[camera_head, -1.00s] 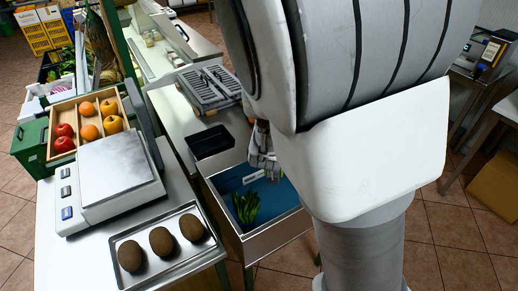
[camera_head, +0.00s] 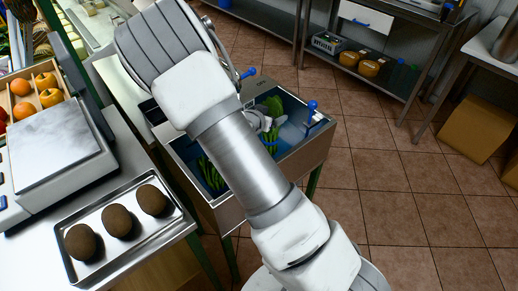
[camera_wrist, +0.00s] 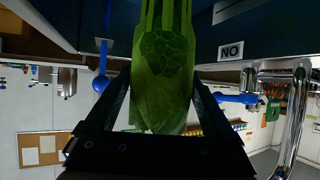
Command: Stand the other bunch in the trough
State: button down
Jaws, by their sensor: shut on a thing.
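The trough (camera_head: 228,213) is a metal basin with a blue inside, in the middle of the head view, partly covered by my arm. One green leafy bunch (camera_head: 211,174) stands in its left part, beside my arm. My gripper (camera_head: 262,122) is over the far part of the trough, partly hidden by my arm. The other green bunch (camera_head: 273,105) is at the gripper. In the wrist view this bunch (camera_wrist: 165,55) is between the two dark fingers of my gripper (camera_wrist: 160,88), which is shut on it. I cannot tell whether the held bunch touches the trough floor.
Blue-handled taps (camera_head: 311,106) rise at the trough's right and far sides. A steel tray (camera_head: 145,225) with three brown fruits and a scale (camera_head: 55,150) are on the left counter. A cardboard box (camera_head: 478,122) stands at the right. The tiled floor right of the trough is clear.

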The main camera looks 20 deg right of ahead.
jog(key=shift+f+b, duration=0.65)
jog(key=shift+f, duration=2.65)
jog(key=shift+f, duration=0.25)
grip_release()
jog(key=shift+r, duration=0.1)
